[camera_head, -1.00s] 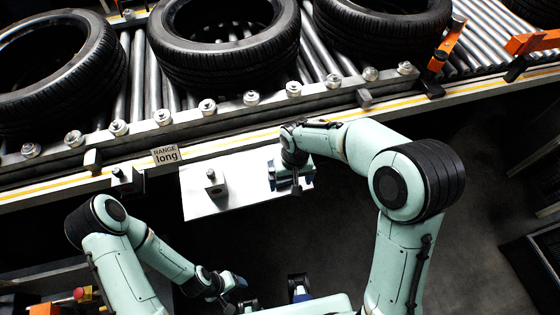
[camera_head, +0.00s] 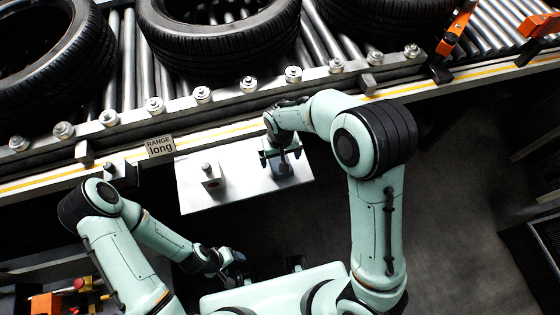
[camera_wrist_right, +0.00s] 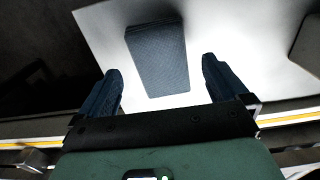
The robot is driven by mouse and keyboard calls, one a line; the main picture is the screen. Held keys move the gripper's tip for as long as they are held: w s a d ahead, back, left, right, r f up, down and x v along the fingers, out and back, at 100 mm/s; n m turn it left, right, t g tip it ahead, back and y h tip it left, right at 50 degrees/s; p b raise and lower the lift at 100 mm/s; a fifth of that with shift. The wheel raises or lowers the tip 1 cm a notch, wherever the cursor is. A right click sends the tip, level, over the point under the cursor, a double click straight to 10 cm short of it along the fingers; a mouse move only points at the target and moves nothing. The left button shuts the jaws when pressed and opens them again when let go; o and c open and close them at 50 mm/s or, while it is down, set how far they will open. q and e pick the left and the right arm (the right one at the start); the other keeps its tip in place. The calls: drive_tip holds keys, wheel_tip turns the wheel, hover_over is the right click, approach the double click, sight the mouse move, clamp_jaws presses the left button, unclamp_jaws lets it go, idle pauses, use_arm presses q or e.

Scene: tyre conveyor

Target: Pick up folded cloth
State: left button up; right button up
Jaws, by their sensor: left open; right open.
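The folded cloth (camera_wrist_right: 157,58) is a flat dark blue-grey rectangle lying on a white table plate in the right wrist view. My right gripper (camera_wrist_right: 160,68) is open, with one finger on each side of the cloth and nothing held. In the head view my right gripper (camera_head: 281,157) is over the right part of the plate and hides most of the cloth. My left gripper (camera_head: 232,260) is open and empty, low in the picture in front of the plate.
The white plate (camera_head: 235,195) carries a small metal block with a knob (camera_head: 210,176) on its left part. Behind it runs a roller conveyor (camera_head: 130,70) with large tyres (camera_head: 215,40).

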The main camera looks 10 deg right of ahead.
wheel_tip(320, 180, down, 3)
drive_tip(key=shift+w+r, duration=0.15)
drive_tip(key=shift+r, duration=0.05)
use_arm(q)
drive_tip(key=shift+w, duration=0.1)
use_arm(e)
drive_tip(key=c, duration=1.1)
drive_tip(key=shift+c, duration=0.2)
use_arm(q)
drive_tip(key=shift+w+r+p, duration=0.8)
drive_tip(key=shift+r, duration=0.35)
use_arm(e)
wheel_tip(320, 180, up, 20)
